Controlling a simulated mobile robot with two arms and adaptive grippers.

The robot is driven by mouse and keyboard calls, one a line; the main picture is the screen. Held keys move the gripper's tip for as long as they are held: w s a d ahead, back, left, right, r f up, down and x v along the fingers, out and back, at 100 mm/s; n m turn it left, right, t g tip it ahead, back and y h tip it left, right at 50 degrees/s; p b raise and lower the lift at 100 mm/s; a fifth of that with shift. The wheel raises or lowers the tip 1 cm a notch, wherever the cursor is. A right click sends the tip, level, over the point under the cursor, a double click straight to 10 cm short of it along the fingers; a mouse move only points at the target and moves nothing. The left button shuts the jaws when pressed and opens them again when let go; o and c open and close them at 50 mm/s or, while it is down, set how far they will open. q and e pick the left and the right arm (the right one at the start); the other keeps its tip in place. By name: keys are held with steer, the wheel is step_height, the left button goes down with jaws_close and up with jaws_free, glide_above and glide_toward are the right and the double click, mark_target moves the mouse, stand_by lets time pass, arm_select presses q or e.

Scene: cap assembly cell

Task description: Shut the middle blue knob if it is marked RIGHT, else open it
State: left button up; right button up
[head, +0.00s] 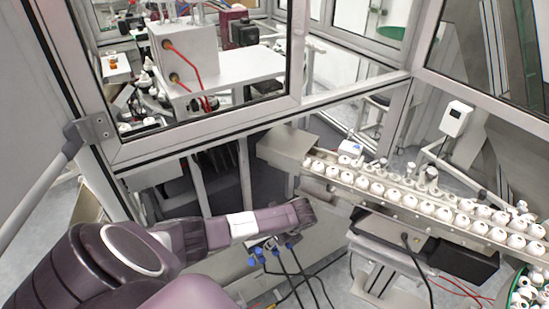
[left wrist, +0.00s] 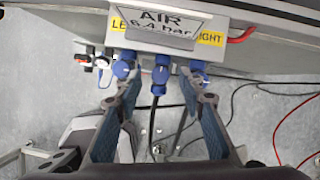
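Three blue knobs sit in a row under a grey panel edge in the left wrist view: left knob (left wrist: 123,66), middle knob (left wrist: 161,73), right knob (left wrist: 198,70). The middle knob is below a plate (left wrist: 163,25) reading "AIR 6.4 bar". A yellow label showing "LE" (left wrist: 122,25) is left of the plate; one ending in "IGHT" (left wrist: 210,38) is right of it. The plate partly covers both. My left gripper (left wrist: 162,95) is open and empty, its fingers either side of the middle knob, apart from it. In the head view its fingers are hidden. My right gripper is not in view.
Dark hoses (left wrist: 153,125) hang below the knobs. Red and black cables lie on the floor. In the head view, a conveyor (head: 340,185) with rows of white caps runs to the right, and a framed glass cell (head: 200,130) stands behind my left arm.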

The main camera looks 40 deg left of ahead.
arm_select(q)
steer(key=shift+x, duration=0.85)
steer(key=shift+d, duration=0.1)
steer(key=shift+c, duration=0.7)
jaws_close()
